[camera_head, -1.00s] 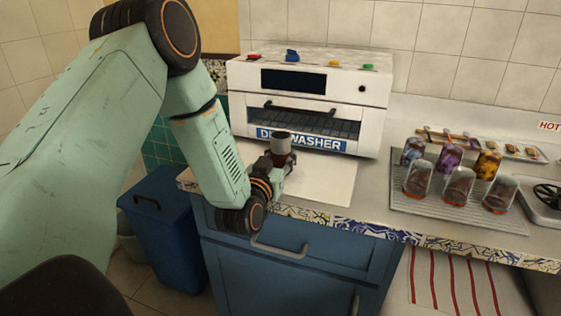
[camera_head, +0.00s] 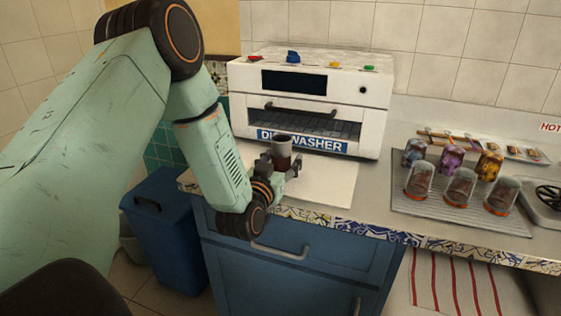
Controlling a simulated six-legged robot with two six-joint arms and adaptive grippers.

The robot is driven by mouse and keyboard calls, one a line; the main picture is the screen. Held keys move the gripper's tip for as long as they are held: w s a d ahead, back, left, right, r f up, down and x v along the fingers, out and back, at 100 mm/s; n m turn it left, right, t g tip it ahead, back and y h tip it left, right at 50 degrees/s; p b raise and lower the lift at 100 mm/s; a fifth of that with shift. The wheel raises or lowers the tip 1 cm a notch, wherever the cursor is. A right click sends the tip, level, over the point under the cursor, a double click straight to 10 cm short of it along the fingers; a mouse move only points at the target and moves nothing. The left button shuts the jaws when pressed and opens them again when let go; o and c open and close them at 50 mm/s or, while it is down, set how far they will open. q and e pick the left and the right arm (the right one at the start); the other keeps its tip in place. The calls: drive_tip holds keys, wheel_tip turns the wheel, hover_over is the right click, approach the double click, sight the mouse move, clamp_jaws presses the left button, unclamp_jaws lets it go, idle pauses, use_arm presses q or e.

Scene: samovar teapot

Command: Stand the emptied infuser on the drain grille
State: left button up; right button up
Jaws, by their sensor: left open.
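A small cylinder with a grey upper part and a dark red-brown lower part, which looks like the infuser (camera_head: 283,148), is upright on the white sheet in front of the dishwasher. My left gripper (camera_head: 280,168) is open, with one finger on each side of its lower part. The fingers hide its foot, and I cannot tell whether they touch it. A ribbed grey tray (camera_head: 412,208) at the right looks like the drain grille. Several glasses stand on it. My right gripper is not in view.
The white dishwasher (camera_head: 310,92) stands close behind the infuser. The white sheet (camera_head: 335,180) is bare to the right of it. A blue bin (camera_head: 165,235) stands on the floor at left. A rack of small items (camera_head: 480,148) lies behind the glasses.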

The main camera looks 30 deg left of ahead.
use_arm(q)
drive_tip(key=shift+r, duration=0.15)
drive_tip(key=shift+s, duration=0.25)
drive_tip(key=p+v, duration=0.2)
drive_tip(key=v, duration=1)
drive_tip(key=s+d+f+m+g+h, duration=0.15)
drive_tip(key=s+d+f+g, duration=0.3)
drive_tip(key=f, duration=0.45)
drive_tip(key=s+d+f+m+g+h, duration=0.1)
drive_tip(key=s+d+f+g+h, duration=0.3)
drive_tip(key=f, duration=0.6)
drive_tip(key=s+f+g, duration=0.2)
drive_tip(key=s, duration=0.3)
drive_tip(key=s+d+f+g+y, duration=0.1)
drive_tip(key=s+f+g, duration=0.2)
drive_tip(key=s, duration=0.3)
drive_tip(key=shift+d+f, duration=0.3)
drive_tip(key=shift+o, duration=0.5)
drive_tip(key=s+f+g, duration=0.1)
drive_tip(key=s+g, duration=0.3)
drive_tip(key=s, duration=0.4)
drive_tip(key=shift+d+f, duration=0.2)
drive_tip(key=shift+f, duration=0.2)
drive_tip(key=shift+s+y, duration=0.25)
drive_tip(key=shift+s, duration=0.05)
